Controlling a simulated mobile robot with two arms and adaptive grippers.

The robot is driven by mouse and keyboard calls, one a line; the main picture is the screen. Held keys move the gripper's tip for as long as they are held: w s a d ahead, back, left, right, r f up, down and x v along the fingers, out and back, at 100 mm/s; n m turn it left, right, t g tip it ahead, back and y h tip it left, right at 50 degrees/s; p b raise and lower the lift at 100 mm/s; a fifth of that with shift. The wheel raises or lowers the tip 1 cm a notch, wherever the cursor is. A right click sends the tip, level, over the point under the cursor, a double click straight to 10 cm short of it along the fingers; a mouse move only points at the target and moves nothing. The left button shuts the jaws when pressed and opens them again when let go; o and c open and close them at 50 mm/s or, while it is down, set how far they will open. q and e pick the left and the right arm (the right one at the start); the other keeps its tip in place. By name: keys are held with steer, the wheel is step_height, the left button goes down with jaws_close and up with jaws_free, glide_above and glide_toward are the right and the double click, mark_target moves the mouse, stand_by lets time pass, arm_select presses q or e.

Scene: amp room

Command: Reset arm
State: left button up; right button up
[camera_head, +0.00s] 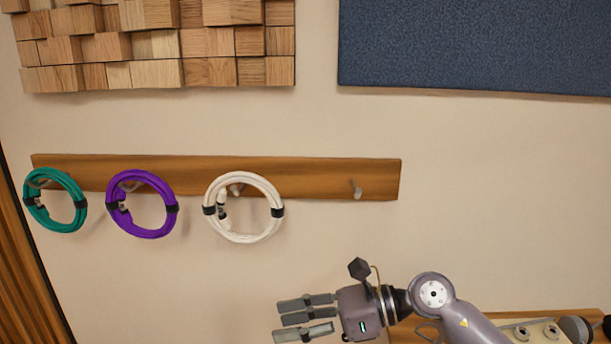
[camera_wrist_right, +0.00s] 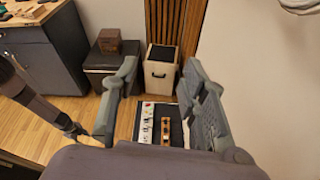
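My right gripper (camera_head: 305,318) is at the bottom of the head view, with its fingers pointing left. It is below the wall rack and below and right of the white cable coil, apart from both. In the right wrist view its two fingers (camera_wrist_right: 160,100) stand wide apart with nothing between them. I do not make out my left gripper in either view.
A wooden rack (camera_head: 310,178) on the wall holds a teal coil (camera_head: 73,219), a purple coil (camera_head: 165,221) and a white coil (camera_head: 263,181). Its rightmost peg (camera_head: 356,188) is bare. A speaker-like box (camera_wrist_right: 160,75) and a dark cabinet (camera_wrist_right: 45,58) stand on the floor.

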step_height(320, 180, up, 6)
steer(key=a+m+t+y, duration=0.1)
steer(key=m+t+y, duration=0.3)
steer(key=m+y, duration=0.15)
steer(key=w+d+r+m+t+h, duration=0.1)
steer(key=w+d+m+t+h, duration=0.2)
steer(key=m+t, duration=0.5)
steer(key=w+d+m+t+h, duration=0.1)
steer(key=d+m+t+h, duration=0.35)
steer(key=m, duration=0.65)
steer(key=s+d+f+m+g+h, duration=0.1)
steer(key=s+d+f+m+h, duration=0.2)
steer(key=d+f+m+h, duration=1.25)
steer(key=s+f+m+g+y, duration=0.1)
steer(key=s+f+m+g, duration=0.45)
steer(key=s+f, duration=0.6)
steer(key=s+f+m+g+y, duration=0.2)
steer(key=s+f+m+g, duration=0.2)
steer(key=s+f+g, duration=0.7)
steer(key=s+f+t+b, duration=0.2)
steer(key=s+f+t, duration=0.1)
steer(key=f, duration=2.1)
steer(key=s+d+f+g+b, duration=0.1)
steer(key=s+d+f+b, duration=0.1)
steer(key=s+f, duration=1.5)
step_height(320, 180, down, 2)
steer(key=shift+s+d+f+n+g, duration=0.1)
steer(key=shift+s+d+n+g, duration=0.2)
steer(key=shift+d, duration=0.4)
